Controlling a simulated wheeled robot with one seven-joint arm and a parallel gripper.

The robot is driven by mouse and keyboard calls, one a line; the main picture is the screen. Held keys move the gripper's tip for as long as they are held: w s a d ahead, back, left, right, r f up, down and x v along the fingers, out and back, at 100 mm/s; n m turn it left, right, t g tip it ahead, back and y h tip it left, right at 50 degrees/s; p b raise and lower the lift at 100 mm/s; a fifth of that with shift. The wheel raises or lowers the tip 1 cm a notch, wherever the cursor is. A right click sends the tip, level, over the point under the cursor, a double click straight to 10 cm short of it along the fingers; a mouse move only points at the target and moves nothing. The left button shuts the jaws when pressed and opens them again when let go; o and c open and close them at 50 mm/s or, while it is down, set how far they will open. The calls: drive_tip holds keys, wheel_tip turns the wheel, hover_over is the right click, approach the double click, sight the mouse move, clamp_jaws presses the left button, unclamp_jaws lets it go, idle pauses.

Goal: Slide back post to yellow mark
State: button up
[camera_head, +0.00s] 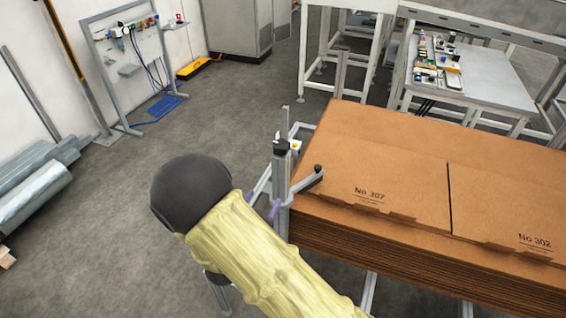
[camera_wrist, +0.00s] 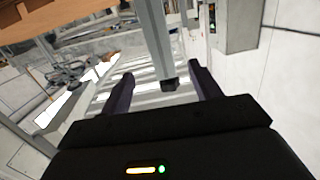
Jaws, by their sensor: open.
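A grey metal post (camera_head: 281,165) with a dark-ended side handle (camera_head: 312,182) stands at the left edge of the cardboard stack. Another grey upright (camera_head: 340,72) rises behind the stack; I cannot tell which is the back post. My gripper (camera_wrist: 163,78) is open. In the wrist view a grey bar (camera_wrist: 152,40) with a black end (camera_wrist: 170,84) reaches between its two dark fingers, with gaps at both sides. In the head view the purple fingers are beside the near post's lower part, partly hidden by my arm. I cannot make out a yellow mark.
The brown cardboard stack (camera_head: 400,165), printed No 307 and No 302, fills the right side. White frames and a workbench (camera_head: 480,85) stand behind it. A tool panel stand (camera_head: 135,60) and metal rolls (camera_head: 35,185) are at the left. The floor between is clear.

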sight(283, 163)
drive_tip(key=shift+s+a+r+t+h, duration=0.2)
drive_tip(key=shift+s+t+h, duration=0.1)
drive_tip(key=shift+s+t, duration=0.2)
drive_tip(key=shift+w, duration=0.15)
drive_tip(key=p+x, duration=0.4)
drive_tip(key=x, duration=1.3)
drive_tip(key=shift+d+p, duration=0.1)
drive_tip(key=shift+p, duration=0.25)
drive_tip(key=shift+c, duration=0.4)
